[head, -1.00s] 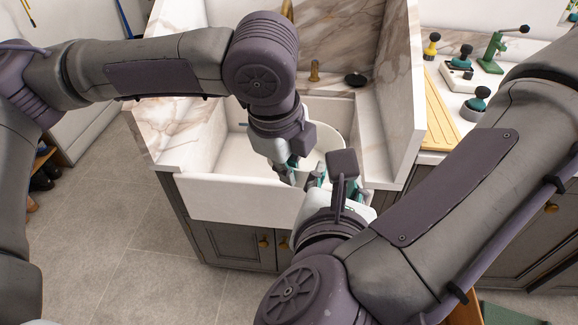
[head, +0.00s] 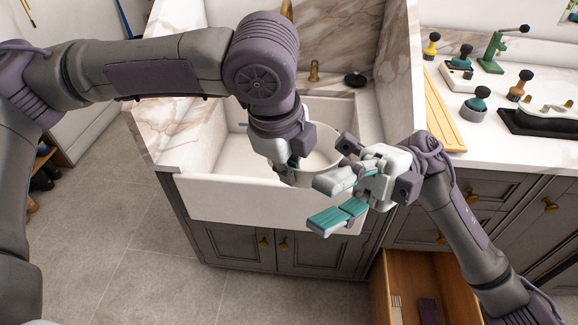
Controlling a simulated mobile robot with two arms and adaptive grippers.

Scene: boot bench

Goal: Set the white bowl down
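The white bowl (head: 318,160) is at the front right part of the white sink (head: 240,200). Its far rim and pale inside show; my grippers cover part of it. My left gripper (head: 291,164) comes down at the bowl's left rim, with a teal finger inside the rim, and appears shut on it. I cannot tell whether the bowl touches the sink. My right gripper (head: 338,197) is at the sink's front right edge, its teal fingers spread apart and empty. Its upper finger overlaps the bowl in the picture.
A tall marble panel (head: 398,90) rises right of the sink. The right counter holds a yellow ribbed board (head: 444,108), a green press (head: 492,62) and several knobbed tools. An open wooden drawer (head: 425,285) juts out below.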

